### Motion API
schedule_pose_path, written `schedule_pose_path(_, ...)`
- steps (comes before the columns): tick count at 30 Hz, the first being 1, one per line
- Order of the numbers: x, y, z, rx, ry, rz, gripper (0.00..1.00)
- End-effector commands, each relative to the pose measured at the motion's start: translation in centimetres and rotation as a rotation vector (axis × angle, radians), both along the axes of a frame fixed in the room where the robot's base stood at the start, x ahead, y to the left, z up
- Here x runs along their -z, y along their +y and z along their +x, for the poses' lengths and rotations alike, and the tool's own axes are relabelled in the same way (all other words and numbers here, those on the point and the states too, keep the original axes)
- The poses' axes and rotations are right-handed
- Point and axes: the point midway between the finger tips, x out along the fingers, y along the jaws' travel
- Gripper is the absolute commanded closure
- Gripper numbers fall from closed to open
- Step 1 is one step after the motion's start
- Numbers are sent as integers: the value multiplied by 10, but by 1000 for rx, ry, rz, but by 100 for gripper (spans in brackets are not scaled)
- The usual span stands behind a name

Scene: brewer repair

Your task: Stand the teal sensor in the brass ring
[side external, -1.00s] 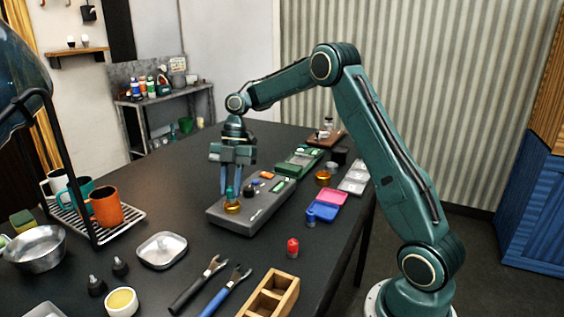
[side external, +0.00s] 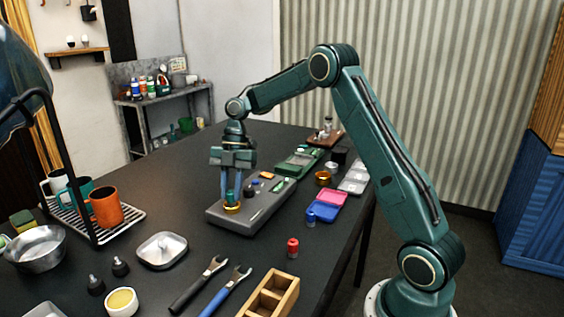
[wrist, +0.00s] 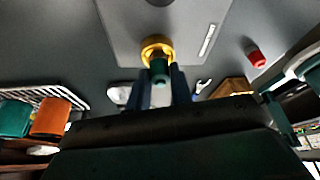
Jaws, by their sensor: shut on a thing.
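The teal sensor (side external: 230,196) stands upright at the brass ring (side external: 232,208) on the near end of the grey brewer panel (side external: 222,217). My gripper (side external: 231,195) points down and is shut on the sensor. In the wrist view the sensor (wrist: 159,68) sits between the two fingertips (wrist: 160,75), with the brass ring (wrist: 158,46) around or just beyond its lower end. I cannot tell how deep the sensor sits, as the fingers and the sensor hide part of the ring.
A red-capped part (side external: 292,248), a wooden box (side external: 270,294) and two wrenches (side external: 205,285) lie in front. A metal dish (side external: 161,250) and a rack with mugs (side external: 105,207) stand to the left. Pink and blue trays (side external: 327,205) and another brass ring (side external: 323,178) lie to the right.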

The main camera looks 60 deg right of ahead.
Motion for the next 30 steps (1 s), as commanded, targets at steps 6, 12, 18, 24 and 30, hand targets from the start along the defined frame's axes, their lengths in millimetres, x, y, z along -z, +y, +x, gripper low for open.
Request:
schedule_pose_path(6,0,0,0,0,0,0,100)
schedule_pose_path(12,3,0,0,1,0,0,100)
schedule_pose_path(18,6,0,0,0,0,0,100)
schedule_pose_path(24,6,0,0,0,0,0,100)
schedule_pose_path(30,5,0,0,0,0,0,100)
